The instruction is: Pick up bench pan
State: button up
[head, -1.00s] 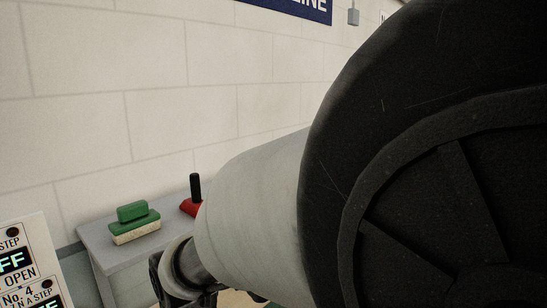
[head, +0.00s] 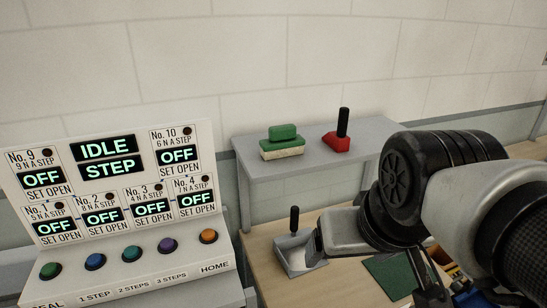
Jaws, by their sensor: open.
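The bench pan (head: 291,262) looks like a small grey open tray with an upright black handle. It sits on the wooden bench in the head view, low and right of centre. My arm link is close to its right side and may hide a little of it. My gripper (head: 432,292) is at the lower right edge of the head view, pointing down and partly cut off by the frame. It is open and stands apart from the pan, to its right. I cannot see anything between its fingers.
A grey shelf (head: 251,173) above the bench holds a green-topped block (head: 283,144) and a red tool with a black handle (head: 337,144). A control panel (head: 130,240) with buttons stands at left. A green mat (head: 388,276) and small coloured items (head: 468,297) lie right on the bench.

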aim_at(289, 248)
jog(key=k+l+z, duration=0.3)
jog(key=l, duration=0.25)
jog(key=l+z, duration=0.35)
jog(key=l, duration=0.15)
jog(key=l+z, duration=0.3)
jog(key=l, duration=0.35)
jog(key=k+u, duration=0.1)
jog(key=u, duration=0.4)
jog(key=k+u, duration=0.1)
jog(key=u, duration=0.4)
jog(key=k+u, duration=0.1)
jog(key=u, duration=0.4)
jog(key=i+u, duration=0.2)
jog(key=i, duration=0.35)
jog(key=i+l+u, duration=0.15)
jog(key=i, duration=0.45)
